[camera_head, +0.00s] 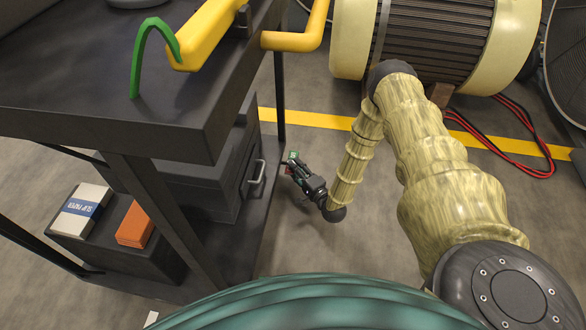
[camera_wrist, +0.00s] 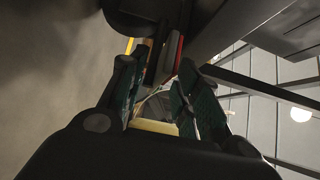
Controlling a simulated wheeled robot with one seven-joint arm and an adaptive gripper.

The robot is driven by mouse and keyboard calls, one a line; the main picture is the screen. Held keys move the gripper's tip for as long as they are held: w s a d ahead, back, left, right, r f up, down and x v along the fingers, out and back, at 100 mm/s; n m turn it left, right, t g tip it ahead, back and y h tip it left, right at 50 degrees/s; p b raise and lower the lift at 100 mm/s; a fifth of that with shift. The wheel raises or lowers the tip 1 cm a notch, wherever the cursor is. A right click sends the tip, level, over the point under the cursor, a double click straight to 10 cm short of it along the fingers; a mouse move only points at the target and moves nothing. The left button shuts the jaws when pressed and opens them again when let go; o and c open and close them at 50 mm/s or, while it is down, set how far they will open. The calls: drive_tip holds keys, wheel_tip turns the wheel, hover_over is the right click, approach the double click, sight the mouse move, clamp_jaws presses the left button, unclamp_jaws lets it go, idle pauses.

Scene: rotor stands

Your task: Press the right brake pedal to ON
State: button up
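In the head view my gripper (camera_head: 290,158) is low over the floor, just right of the dark cart's lower body. In the wrist view the two dark green-padded fingers of my gripper (camera_wrist: 163,62) stand apart with a gap between them. A narrow red strip (camera_wrist: 178,55) and a grey bar show beyond the gap; I cannot tell whether the red strip is a pedal. A small red patch also shows beside the gripper in the head view. I cannot make out the right brake pedal or its position for certain. No held object is clear.
The dark cart (camera_head: 75,125) fills the left, with a drawer handle (camera_head: 257,172) facing the gripper. Its lower shelf area has an orange block (camera_head: 135,226) and a white-and-blue pack (camera_head: 82,212). A motor (camera_head: 435,40) and red cables (camera_head: 500,150) lie beyond. Floor right of the cart is open.

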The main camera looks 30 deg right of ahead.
drive_tip(key=shift+w+a, duration=0.2)
drive_tip(key=shift+w, duration=0.65)
clamp_jaws()
drive_tip(key=shift+f+n+t+b, duration=0.2)
drive_tip(key=shift+n+t+b, duration=0.2)
drive_tip(key=shift+b, duration=0.1)
drive_tip(key=shift+n+t+y, duration=0.3)
drive_tip(key=shift+n+t, duration=0.3)
drive_tip(key=shift+n, duration=0.2)
unclamp_jaws()
drive_tip(key=shift+s, duration=0.1)
